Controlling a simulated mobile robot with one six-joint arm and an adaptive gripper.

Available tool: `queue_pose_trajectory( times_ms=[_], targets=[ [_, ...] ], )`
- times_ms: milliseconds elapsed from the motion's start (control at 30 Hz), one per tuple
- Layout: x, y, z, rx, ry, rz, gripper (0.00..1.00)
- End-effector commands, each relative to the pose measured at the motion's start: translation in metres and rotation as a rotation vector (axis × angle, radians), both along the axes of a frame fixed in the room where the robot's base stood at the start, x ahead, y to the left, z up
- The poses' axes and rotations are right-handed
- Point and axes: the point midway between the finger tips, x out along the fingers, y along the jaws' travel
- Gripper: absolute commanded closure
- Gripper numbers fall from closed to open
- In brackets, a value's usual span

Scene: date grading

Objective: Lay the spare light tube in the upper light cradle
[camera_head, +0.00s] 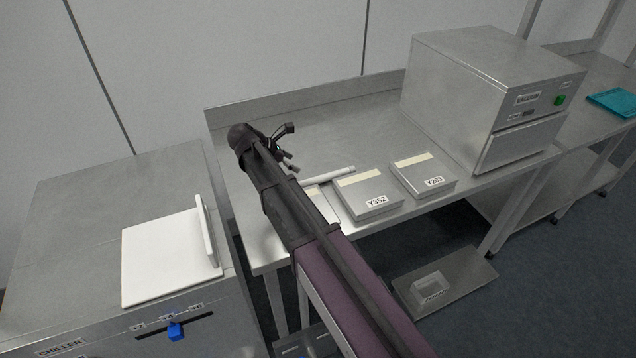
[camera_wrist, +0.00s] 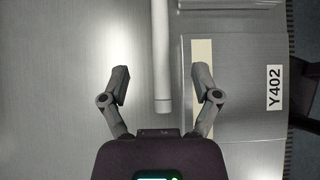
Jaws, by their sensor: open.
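The spare light tube (camera_head: 328,175) is a white rod lying on the steel bench, behind the flat labelled boxes. In the wrist view the tube (camera_wrist: 160,45) runs up from between the fingers and out of the top edge, its near end showing. My gripper (camera_head: 291,149) is over the bench at the tube's left end. In the wrist view my gripper (camera_wrist: 162,84) is open, one finger on each side of the tube's end, with gaps on both sides. I cannot make out an upper light cradle in either view.
Boxes Y352 (camera_head: 369,195) and Y203 (camera_head: 424,177) lie at the bench front. Box Y402 (camera_wrist: 240,100) is close beside my right finger. A vacuum machine (camera_head: 480,90) stands right. The chiller (camera_head: 70,215) at left carries a white board (camera_head: 165,260). The bench's back left is clear.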

Motion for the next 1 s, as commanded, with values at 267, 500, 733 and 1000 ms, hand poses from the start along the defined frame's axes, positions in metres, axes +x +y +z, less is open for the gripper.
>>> queue_pose_trajectory(
  times_ms=[267,500,733,1000],
  targets=[
    [0.000,0.000,0.000,0.000,0.001,0.001,0.20],
    [0.001,-0.005,-0.006,0.001,0.000,-0.001,0.20],
    [0.005,-0.019,-0.023,0.001,0.000,-0.003,0.20],
    [0.012,-0.038,-0.043,0.001,0.000,-0.003,0.20]
  ],
)
